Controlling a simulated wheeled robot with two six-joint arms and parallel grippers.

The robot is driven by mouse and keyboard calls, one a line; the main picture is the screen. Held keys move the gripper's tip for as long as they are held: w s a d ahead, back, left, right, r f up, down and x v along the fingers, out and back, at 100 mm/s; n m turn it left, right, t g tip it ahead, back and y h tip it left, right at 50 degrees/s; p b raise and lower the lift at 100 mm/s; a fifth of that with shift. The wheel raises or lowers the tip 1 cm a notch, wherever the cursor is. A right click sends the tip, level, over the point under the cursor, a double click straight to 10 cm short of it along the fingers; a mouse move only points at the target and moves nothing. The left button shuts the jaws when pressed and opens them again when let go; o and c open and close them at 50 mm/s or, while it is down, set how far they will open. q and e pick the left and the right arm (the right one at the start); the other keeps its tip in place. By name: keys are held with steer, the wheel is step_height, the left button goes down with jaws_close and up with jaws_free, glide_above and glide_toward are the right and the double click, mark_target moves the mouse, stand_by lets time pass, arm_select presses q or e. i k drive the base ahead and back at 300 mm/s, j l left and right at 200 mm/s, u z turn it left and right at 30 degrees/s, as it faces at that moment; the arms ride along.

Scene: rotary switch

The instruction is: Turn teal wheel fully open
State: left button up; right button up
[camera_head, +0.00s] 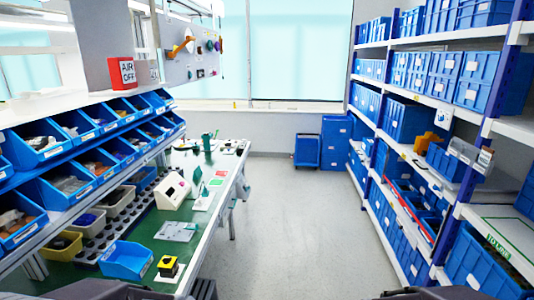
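A pale pegboard panel (192,55) hangs at the upper middle left, above the far end of the workbench. Several small coloured round parts sit on it. One of these, near an orange lever-like part (180,46), looks teal (190,47), but it is too small to tell whether it is the wheel or how far it is turned. A dark teal upright object (207,142) stands on the bench's far end; its kind is unclear. Neither of my grippers shows. Only dark parts, probably my arms, edge in at the bottom left and bottom right.
The green workbench (150,222) runs along the left, with blue bins (72,184) above it and a white sloped box (172,190) on it. Shelving with blue crates (484,83) lines the right. The grey aisle floor (290,230) is clear. A blue cart (307,150) stands at the back.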

mark_target(209, 44)
steer(key=i, duration=0.75)
steer(key=i+u, duration=0.1)
steer(key=i, duration=0.65)
steer(key=i+l, duration=0.15)
steer(key=i, duration=0.6)
steer(key=i+l+u, duration=0.15)
steer(key=i, duration=0.65)
